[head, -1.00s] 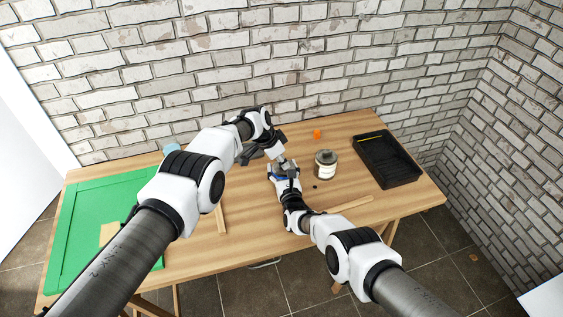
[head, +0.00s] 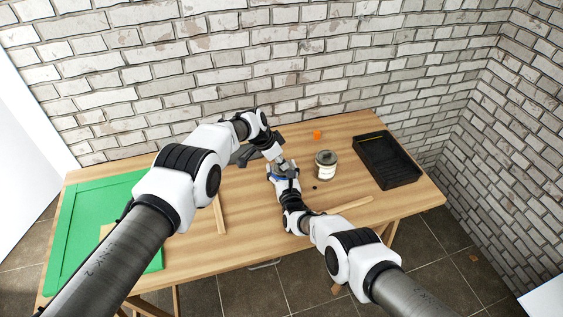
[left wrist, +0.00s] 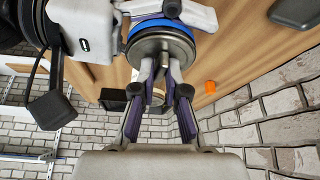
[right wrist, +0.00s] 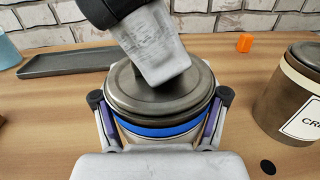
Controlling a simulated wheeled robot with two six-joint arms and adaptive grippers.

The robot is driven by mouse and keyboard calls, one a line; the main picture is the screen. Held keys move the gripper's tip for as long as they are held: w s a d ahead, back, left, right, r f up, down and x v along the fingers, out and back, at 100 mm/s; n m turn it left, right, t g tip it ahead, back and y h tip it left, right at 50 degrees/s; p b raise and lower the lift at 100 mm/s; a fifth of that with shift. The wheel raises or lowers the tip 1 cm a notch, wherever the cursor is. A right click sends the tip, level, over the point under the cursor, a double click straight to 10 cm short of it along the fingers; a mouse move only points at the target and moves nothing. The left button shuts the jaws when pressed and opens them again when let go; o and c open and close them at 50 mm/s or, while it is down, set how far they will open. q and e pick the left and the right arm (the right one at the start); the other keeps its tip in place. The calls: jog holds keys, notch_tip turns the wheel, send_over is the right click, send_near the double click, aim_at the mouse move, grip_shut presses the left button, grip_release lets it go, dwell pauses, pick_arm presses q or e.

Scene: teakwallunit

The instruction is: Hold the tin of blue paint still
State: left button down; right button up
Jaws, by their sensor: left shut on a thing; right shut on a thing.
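The tin of blue paint (right wrist: 160,132) stands upright on the table in the right wrist view, with a blue band under its grey lid (right wrist: 125,88). My right gripper (head: 284,174) has its fingers on both sides of the tin and is shut on it. My left gripper (head: 280,161) comes down from above and is shut on the middle of the lid; its narrow fingers (left wrist: 161,68) sit close together there in the left wrist view. The exact grip point is partly hidden. In the head view my grippers hide most of the tin.
A second tin (head: 326,166) with a cream label stands to the right. Beyond are a black tray (head: 386,160) and a small orange block (head: 317,134). A dark grey flat piece (right wrist: 70,62) lies behind. A green mat (head: 85,215) is at left; wooden strips (head: 219,214) lie in front.

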pick_arm(q)
jog(key=shift+s+f, duration=0.15)
jog(key=shift+f, duration=0.05)
pick_arm(e)
jog(key=shift+w+d+r, duration=0.2)
jog(key=shift+w+d, duration=0.05)
pick_arm(q)
jog(key=shift+r, duration=0.1)
jog(key=shift+w+d+r, duration=0.1)
jog(key=shift+w+r, duration=0.1)
jog(key=shift+r, duration=0.6)
pick_arm(e)
jog(key=shift+f, duration=0.15)
pick_arm(q)
jog(key=shift+r, duration=1.85)
pick_arm(e)
jog(key=shift+s+a+f, duration=0.15)
jog(key=shift+s+f, duration=0.05)
jog(key=shift+s, duration=0.05)
pick_arm(q)
jog(key=s+a+f+m+g, duration=0.1)
jog(key=s+a+f+m, duration=0.15)
jog(key=s, duration=0.55)
jog(key=s+a+f+m+g, duration=0.15)
jog(key=s+a+m, duration=0.25)
jog(key=s, duration=0.5)
notch_tip(320, 180, down, 9)
jog(key=shift+d, duration=0.1)
